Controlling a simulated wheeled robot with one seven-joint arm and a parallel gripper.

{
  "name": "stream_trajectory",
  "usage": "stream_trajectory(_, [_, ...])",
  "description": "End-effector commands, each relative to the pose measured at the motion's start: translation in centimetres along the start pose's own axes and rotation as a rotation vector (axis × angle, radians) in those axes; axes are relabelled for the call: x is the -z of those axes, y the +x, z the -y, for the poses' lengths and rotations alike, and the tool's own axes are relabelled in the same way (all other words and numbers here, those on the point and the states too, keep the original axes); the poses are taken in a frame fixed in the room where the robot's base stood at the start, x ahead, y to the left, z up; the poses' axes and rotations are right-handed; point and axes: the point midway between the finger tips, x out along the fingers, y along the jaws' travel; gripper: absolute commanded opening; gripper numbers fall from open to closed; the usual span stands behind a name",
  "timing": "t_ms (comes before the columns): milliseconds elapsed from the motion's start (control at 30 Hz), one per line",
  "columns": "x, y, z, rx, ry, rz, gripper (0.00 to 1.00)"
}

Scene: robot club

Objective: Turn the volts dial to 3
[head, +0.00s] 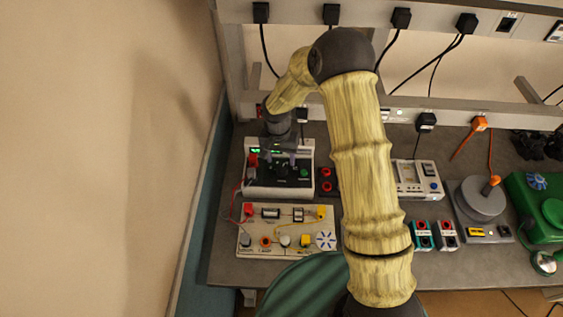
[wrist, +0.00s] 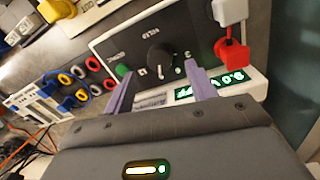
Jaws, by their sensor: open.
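The volts dial (wrist: 158,60) is a round black knob on the dark face of a power supply (wrist: 108,42). In the wrist view the panel appears upside down, with the word VOLTS beside the knob. I cannot read where its pointer stands.
A green knob or post (wrist: 121,71) and a red plug (wrist: 232,54) sit close to the fingers. In the head view, a cream circuit board (head: 270,232) lies in front of the supply. A meter (head: 417,179) stands to the right.

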Motion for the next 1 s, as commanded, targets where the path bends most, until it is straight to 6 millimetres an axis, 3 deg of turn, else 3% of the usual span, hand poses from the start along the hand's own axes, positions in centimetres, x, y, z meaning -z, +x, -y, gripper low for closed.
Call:
stream_trajectory(300, [0.0,3.9,-0.1,-0.001,0.000,0.001,0.56])
stream_trajectory(667, [0.0,4.5,0.0,0.000,0.000,-0.001,0.56])
stream_trajectory(900, [0.0,4.4,0.0,0.000,0.000,-0.001,0.12])
stream_trajectory(1000, [0.0,4.4,0.0,0.000,0.000,-0.001,0.12])
